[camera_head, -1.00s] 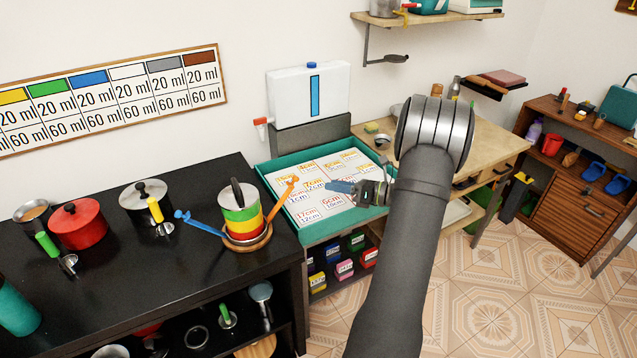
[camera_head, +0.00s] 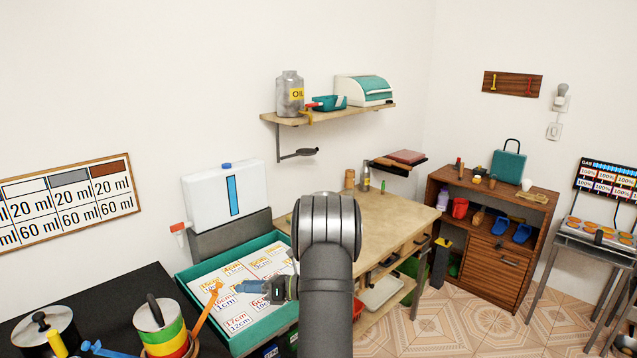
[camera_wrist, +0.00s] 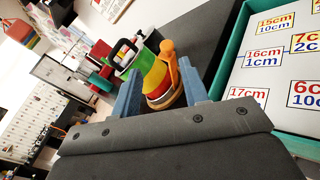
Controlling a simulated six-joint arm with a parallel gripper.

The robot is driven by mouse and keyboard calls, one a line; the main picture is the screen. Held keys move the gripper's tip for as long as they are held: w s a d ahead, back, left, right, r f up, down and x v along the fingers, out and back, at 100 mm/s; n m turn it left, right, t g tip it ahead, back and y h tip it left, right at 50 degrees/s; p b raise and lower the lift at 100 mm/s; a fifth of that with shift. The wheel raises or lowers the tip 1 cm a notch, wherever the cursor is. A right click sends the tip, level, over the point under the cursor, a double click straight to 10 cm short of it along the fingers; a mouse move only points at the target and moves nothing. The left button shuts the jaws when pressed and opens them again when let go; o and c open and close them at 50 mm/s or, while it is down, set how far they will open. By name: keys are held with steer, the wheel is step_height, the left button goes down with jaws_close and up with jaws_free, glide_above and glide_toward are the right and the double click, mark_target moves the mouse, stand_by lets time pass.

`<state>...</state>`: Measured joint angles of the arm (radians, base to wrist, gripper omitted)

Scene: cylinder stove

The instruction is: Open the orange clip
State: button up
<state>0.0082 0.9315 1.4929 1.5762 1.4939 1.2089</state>
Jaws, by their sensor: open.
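The orange clip (camera_head: 207,308) stands out as a slanted arm on the right side of a green, yellow and red striped pot (camera_head: 163,335), low in the head view. In the wrist view the clip (camera_wrist: 170,62) rises in front of the pot (camera_wrist: 153,77), framed between my blue fingers. My gripper (camera_head: 240,287) is open and empty. It hangs over the teal-rimmed tray, just right of the clip in the head view. In the wrist view my gripper (camera_wrist: 158,68) points at the clip; contact cannot be told. A blue clip (camera_head: 98,349) shows at the pot's left.
The pot stands on a black counter (camera_head: 100,300). The teal tray (camera_head: 190,272) with printed number cards lies beside it, below a white tank (camera_head: 225,195). A lidded pot (camera_head: 40,335) is farther left. A wooden table (camera_head: 400,215) stands behind my arm.

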steer(key=a, duration=1.1)
steer(key=shift+w+a+f, duration=0.25)
steer(key=shift+w+f, duration=0.05)
steer(key=shift+w, duration=0.1)
steer(key=shift+d, duration=0.1)
steer(key=s+d+r, duration=0.1)
steer(key=d, duration=1.6)
steer(key=shift+m+y, duration=0.3)
steer(key=shift+m, duration=0.1)
steer(key=a, duration=0.5)
steer(key=w+a+f, duration=0.1)
steer(key=a, duration=0.4)
steer(key=w+a, duration=0.1)
steer(key=a, duration=0.4)
steer(key=shift+f, duration=0.4)
steer(key=s+d, duration=0.1)
steer(key=d, duration=1.5)
steer(key=n+g+h, duration=0.7)
steer(key=n+h, duration=0.2)
steer(key=n, duration=0.2)
glide_toward(218, 285)
step_height(218, 285, up, 3)
steer(key=d, duration=0.1)
steer(key=shift+w+a+r+h, duration=0.1)
steer(key=shift+r+h, duration=0.4)
steer(key=shift+r, duration=0.05)
steer(key=shift+w+a+r+h, duration=0.1)
steer(key=shift+a+r+h, duration=0.05)
steer(key=shift+r+h, duration=0.4)
